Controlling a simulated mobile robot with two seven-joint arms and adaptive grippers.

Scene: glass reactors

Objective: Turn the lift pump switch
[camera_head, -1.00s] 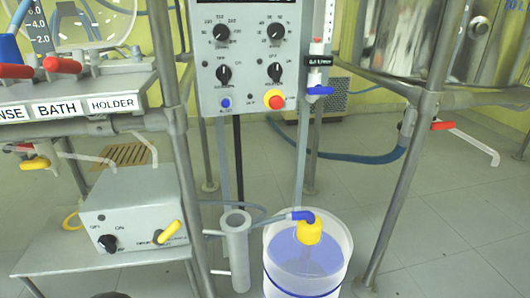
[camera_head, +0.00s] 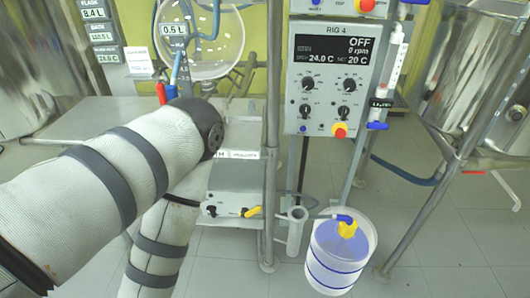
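A grey box (camera_head: 235,178) stands low on a shelf left of the bucket. Its front carries a small black knob (camera_head: 211,210) and a yellow lever (camera_head: 252,211); the lettering there is too small to read. A rig control panel (camera_head: 333,75), marked RIG 4, hangs above and to the right. It has a screen reading OFF and 0 rpm, several black knobs and a red and yellow button (camera_head: 339,130). I cannot tell which control is the lift pump switch. My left arm crosses the left side, partly covering the shelf area, and its gripper is out of frame. My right gripper is not in view.
A metal pole (camera_head: 272,120) rises beside the box. A glass vessel (camera_head: 200,40) is above. Floor at the lower right is clear.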

